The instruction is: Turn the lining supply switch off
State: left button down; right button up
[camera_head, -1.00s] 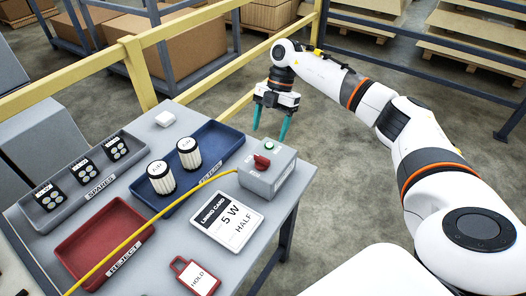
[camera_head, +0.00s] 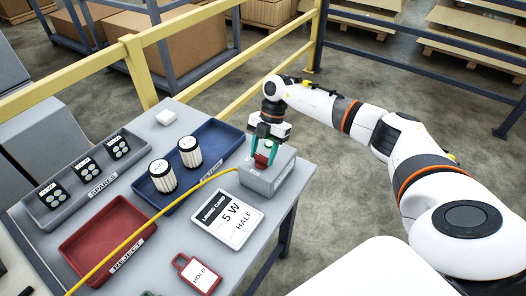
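The lining supply switch is a red knob (camera_head: 262,161) on top of a grey box (camera_head: 274,181) at the right end of the table. My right gripper (camera_head: 263,158) points down over the box, its two teal fingers on either side of the red knob. The fingers look apart around the knob; whether they touch it I cannot tell. The green lamp on the box is mostly hidden behind the gripper. A yellow cable runs from the box towards the lower left. My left gripper is not in view.
On the table (camera_head: 176,240) are a blue tray (camera_head: 212,150) with two white cylinders, a red reject tray (camera_head: 88,240), a grey spares tray (camera_head: 50,206), a lining card (camera_head: 228,217) and a red hold tag (camera_head: 197,272). A yellow rail (camera_head: 210,66) runs behind.

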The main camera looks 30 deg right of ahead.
jog(key=c, duration=0.4)
jog(key=n+g+b, duration=0.1)
jog(key=n, duration=0.3)
jog(key=shift+w+a+n+g+h+b, duration=0.1)
jog(key=shift+w+n+g+h+b, duration=0.1)
jog(key=shift+n+g+h+b, duration=0.2)
jog(key=n+h+b, duration=0.1)
jog(key=n, duration=0.3)
jog(key=shift+a+n+g, duration=0.1)
jog(key=shift+n+g, duration=0.2)
jog(key=shift+g, duration=0.1)
jog(key=n+h+b, duration=0.1)
jog(key=n+h, duration=0.1)
jog(key=n, duration=0.2)
jog(key=shift+a+b, duration=0.1)
jog(key=shift+b, duration=0.3)
jog(key=shift+a+n+h+b, duration=0.1)
jog(key=shift+n+h+b, duration=0.55)
jog(key=shift+n, duration=1.65)
jog(key=shift+h, duration=0.35)
